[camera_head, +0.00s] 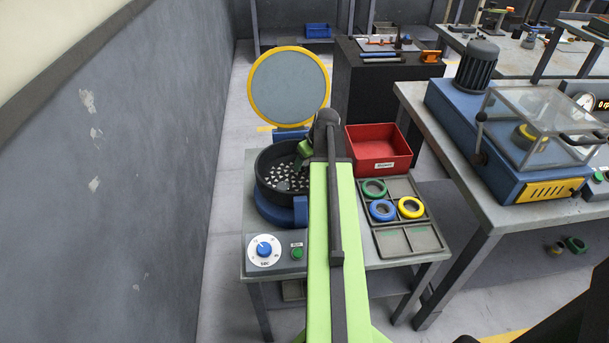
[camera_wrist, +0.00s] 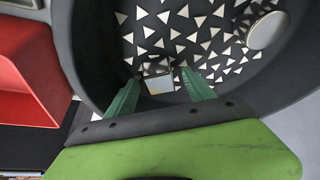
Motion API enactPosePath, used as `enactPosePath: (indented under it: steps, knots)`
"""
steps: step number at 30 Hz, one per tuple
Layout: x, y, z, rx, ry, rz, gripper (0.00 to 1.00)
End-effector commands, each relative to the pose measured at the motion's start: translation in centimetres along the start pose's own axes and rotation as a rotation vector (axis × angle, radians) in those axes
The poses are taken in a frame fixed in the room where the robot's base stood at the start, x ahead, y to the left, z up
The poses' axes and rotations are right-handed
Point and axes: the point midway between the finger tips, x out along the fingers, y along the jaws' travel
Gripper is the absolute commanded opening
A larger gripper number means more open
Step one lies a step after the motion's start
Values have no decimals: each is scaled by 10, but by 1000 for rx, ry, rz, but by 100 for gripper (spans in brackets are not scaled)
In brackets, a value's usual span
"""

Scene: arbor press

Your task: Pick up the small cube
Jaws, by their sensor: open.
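A small cube (camera_wrist: 158,84) with a pale, metallic-looking face lies among white triangular pieces in a round black bowl (camera_wrist: 88,62). In the wrist view it sits between the tips of my gripper (camera_wrist: 160,77), whose two teal fingers are apart on its left and right. I cannot tell how deep the fingers reach around it. In the head view the bowl (camera_head: 262,186) stands on the small table, and my gripper (camera_head: 301,161) is over its right part. The cube cannot be made out there, as my arm covers part of the bowl.
A round metallic piece (camera_wrist: 267,31) lies in the bowl, right of the cube. A red bin (camera_head: 378,147) stands close right of the bowl. A grey tray (camera_head: 408,240) holds green, blue and yellow rings. A yellow-rimmed disc (camera_head: 289,88) rises behind the bowl. A wall is on the left.

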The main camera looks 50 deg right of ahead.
Motion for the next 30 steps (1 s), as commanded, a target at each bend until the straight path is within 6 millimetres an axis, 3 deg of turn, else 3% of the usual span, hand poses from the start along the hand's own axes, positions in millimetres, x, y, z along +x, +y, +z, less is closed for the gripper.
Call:
enactPosePath:
  steps: [7, 21, 30]
  knots:
    - [2, 0, 0, 0, 0, 0, 59]
    - [2, 0, 0, 1, 0, 0, 0]
    - [1, 1, 0, 1, 0, 0, 0]
